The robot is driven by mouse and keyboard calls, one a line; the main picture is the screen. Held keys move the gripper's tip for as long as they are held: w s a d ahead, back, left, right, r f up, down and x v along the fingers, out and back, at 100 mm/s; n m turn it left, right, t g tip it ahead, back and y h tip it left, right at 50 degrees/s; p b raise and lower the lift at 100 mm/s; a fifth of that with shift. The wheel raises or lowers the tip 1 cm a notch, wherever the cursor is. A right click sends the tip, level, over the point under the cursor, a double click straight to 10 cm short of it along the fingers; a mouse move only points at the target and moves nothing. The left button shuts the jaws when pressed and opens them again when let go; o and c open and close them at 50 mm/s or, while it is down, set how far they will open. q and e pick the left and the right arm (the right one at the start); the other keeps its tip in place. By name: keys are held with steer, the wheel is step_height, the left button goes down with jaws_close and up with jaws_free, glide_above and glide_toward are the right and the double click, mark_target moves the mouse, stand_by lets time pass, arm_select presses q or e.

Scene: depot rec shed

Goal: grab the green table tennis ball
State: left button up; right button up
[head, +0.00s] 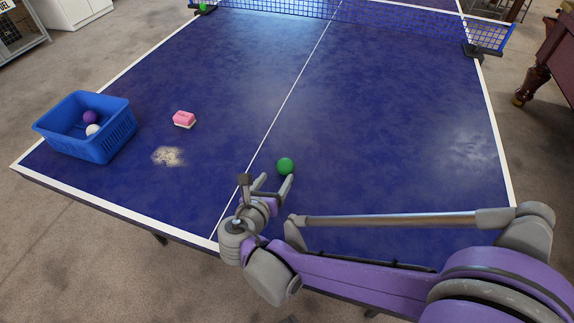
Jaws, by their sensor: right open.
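The green table tennis ball (285,166) is on the blue table tennis table (390,110), just right of the white centre line. My right gripper (274,181) is open, its two fingers pointing away from me toward the ball. The ball is at the far end of the right-hand fingertip; I cannot tell whether they touch. The ball does not look enclosed by the fingers. My left gripper is not in view.
A blue basket (113,140) with a purple ball (90,117) and a white ball (93,130) stands at the left. The net (300,8) crosses the far side.

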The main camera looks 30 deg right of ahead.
mark_target(282, 169)
steer(key=x, duration=0.3)
steer(key=shift+w+d+f, duration=0.1)
steer(key=shift+w+f, duration=0.05)
steer(key=shift+w, duration=0.05)
steer(key=shift+b+x, duration=0.9)
steer(key=shift+x, duration=1.9)
steer(key=shift+s, duration=0.2)
steer(key=c, duration=1.1)
